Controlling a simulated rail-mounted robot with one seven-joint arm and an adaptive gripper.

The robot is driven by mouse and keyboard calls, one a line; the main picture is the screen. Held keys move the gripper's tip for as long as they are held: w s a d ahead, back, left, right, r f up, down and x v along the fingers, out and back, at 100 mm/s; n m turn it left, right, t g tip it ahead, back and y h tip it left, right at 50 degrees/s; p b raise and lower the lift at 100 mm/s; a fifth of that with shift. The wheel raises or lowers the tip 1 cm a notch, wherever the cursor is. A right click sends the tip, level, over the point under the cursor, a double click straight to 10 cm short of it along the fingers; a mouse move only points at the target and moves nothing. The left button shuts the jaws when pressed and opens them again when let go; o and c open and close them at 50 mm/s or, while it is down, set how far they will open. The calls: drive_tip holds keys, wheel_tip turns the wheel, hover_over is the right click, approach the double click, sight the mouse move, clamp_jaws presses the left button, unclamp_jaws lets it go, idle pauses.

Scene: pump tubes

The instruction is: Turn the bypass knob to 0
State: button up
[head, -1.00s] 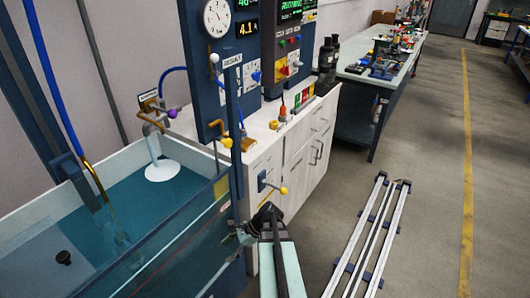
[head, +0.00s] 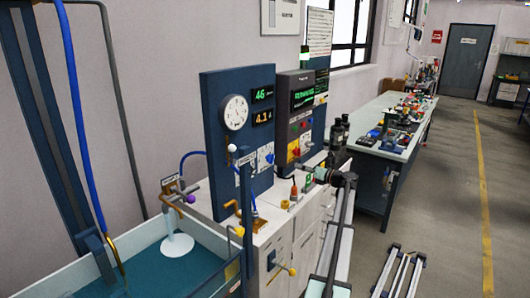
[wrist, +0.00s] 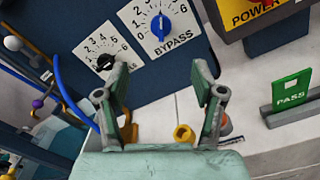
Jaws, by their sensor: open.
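The bypass knob (wrist: 160,27) is a blue dial on a white scale plate marked BYPASS, on the dark blue panel. It is near the top of the wrist view; its exact setting is hard to read. In the head view, the panel's dial plates (head: 266,156) look small, below the readouts. My gripper (wrist: 162,82) is open and empty, with the bypass plate showing beyond its fingers, which are apart from the knob. In the head view my gripper (head: 306,173) is in front of the control panel (head: 240,185), to the right of the dials.
A second plate with a black knob (wrist: 105,62) sits left of the bypass plate. A yellow power box (wrist: 250,15) and green PASS sign (wrist: 291,90) are at right. A yellow fitting (wrist: 184,133) stands on the white counter. The water tank (head: 75,265) is at left.

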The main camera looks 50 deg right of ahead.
sight(272, 157)
drive_tip(key=shift+w+a+p, duration=0.15)
drive_tip(key=shift+w+p, duration=2.15)
drive_tip(key=shift+w, duration=6.45)
drive_tip(key=c, duration=1.1)
